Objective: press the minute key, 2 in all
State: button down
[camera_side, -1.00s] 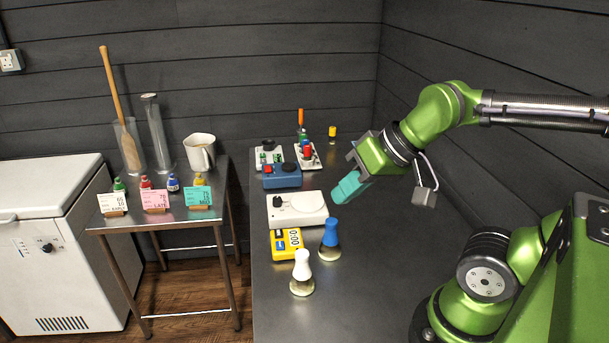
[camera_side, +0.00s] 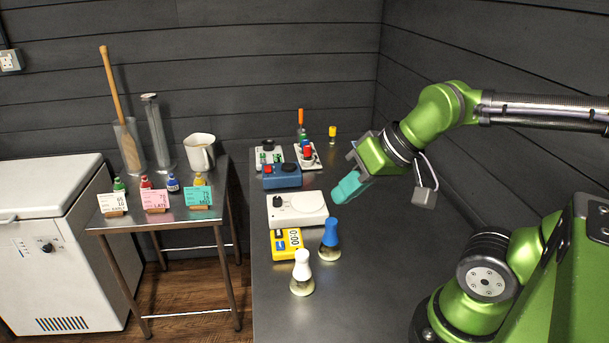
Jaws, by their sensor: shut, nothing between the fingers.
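The yellow timer (camera_side: 286,244) lies on the dark bench in front of the white device. It has dark keys (camera_side: 279,244) on its left part and a display (camera_side: 294,239) that seems to read 0:00. The key labels are too small to read. My gripper (camera_side: 338,198) has teal fingers, shut and empty. It hangs above the bench, right of the white device, up and to the right of the timer and apart from it.
A blue-topped flask (camera_side: 329,240) and a white-topped flask (camera_side: 302,272) stand close beside the timer. A white device with a black knob (camera_side: 298,209) and a blue box (camera_side: 282,176) sit behind it. The front right of the bench (camera_side: 370,290) is clear.

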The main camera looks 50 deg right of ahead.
jog(key=shift+d+f, duration=0.1)
jog(key=m+t+y, duration=0.1)
jog(key=m+y, duration=0.1)
jog(key=m, duration=1.6)
send_over(282, 233)
notch_tip(282, 233, down, 10)
jog(key=shift+f, duration=0.2)
jog(key=shift+f, duration=0.1)
jog(key=shift+f, duration=4.35)
